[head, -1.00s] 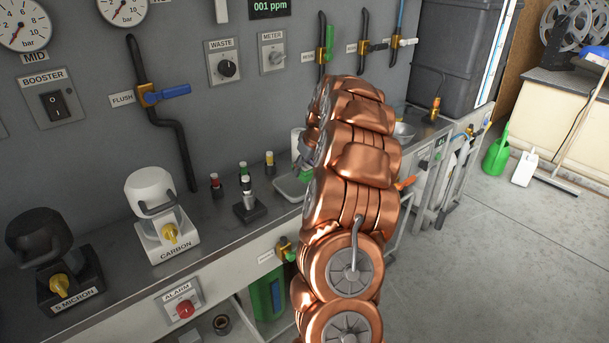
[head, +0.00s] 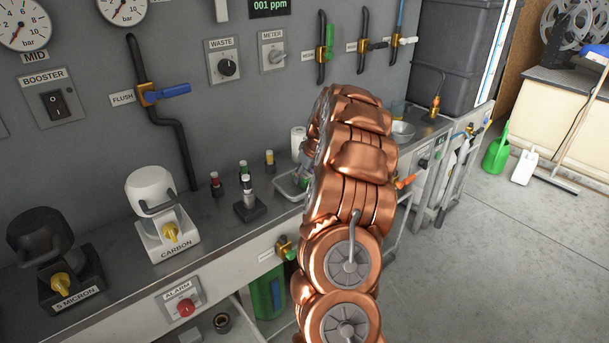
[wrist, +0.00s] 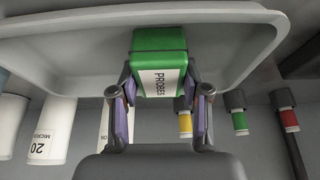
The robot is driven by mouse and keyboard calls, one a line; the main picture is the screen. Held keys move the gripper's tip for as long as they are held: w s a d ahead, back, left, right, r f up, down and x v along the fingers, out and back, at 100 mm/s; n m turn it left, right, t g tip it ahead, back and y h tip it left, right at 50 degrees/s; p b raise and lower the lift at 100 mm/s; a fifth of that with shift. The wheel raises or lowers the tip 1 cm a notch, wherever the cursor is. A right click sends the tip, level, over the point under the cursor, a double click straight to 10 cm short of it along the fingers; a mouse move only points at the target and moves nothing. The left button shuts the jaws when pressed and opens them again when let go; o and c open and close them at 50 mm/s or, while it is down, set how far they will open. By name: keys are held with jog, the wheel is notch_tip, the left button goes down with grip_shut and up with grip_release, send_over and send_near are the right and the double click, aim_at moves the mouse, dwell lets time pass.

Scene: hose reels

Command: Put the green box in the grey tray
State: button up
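The green box (wrist: 160,42), with a white PROBES label, is between the fingertips of my gripper (wrist: 160,72) in the wrist view. Both fingers touch its sides, and my gripper is shut on it. The box is inside the outline of the grey tray (wrist: 60,42), close to its floor; I cannot tell whether it touches the floor. In the head view the tray (head: 289,190) shows on the counter left of my copper arm, with a bit of green in it. My arm hides most of the tray and gripper there.
White CARBON (head: 168,230) and black 5 MICRON (head: 68,285) filter housings stand further left. A metal bowl (head: 403,131) is behind my arm. The panel wall with valves rises behind the counter.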

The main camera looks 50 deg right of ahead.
jog(key=o, duration=0.4)
jog(key=shift+s+r, duration=0.1)
jog(key=shift+r, duration=0.35)
jog(key=v, duration=1.1)
jog(key=s+a+r+n+g+y, duration=0.1)
jog(key=s+a, duration=0.2)
jog(key=a, duration=1.3)
jog(key=s+a+n+g+y, duration=0.15)
jog(key=s+a, duration=0.25)
jog(key=a, duration=1.1)
jog(key=s+a+f+g, duration=0.1)
jog(key=s+a, duration=0.3)
jog(key=s, duration=0.4)
jog(key=s+a+f+m+g+h, duration=0.1)
jog(key=s+a+f+g, duration=0.1)
jog(key=s, duration=0.7)
jog(key=s+a+f+g+h+b, duration=0.1)
jog(key=s+a+f, duration=0.1)
jog(key=s+a, duration=0.4)
jog(key=shift+s+a+f, duration=0.1)
jog(key=shift+s+f, duration=0.1)
jog(key=shift+s, duration=0.5)
jog(key=shift+s+f, duration=0.2)
jog(key=shift+s, duration=0.5)
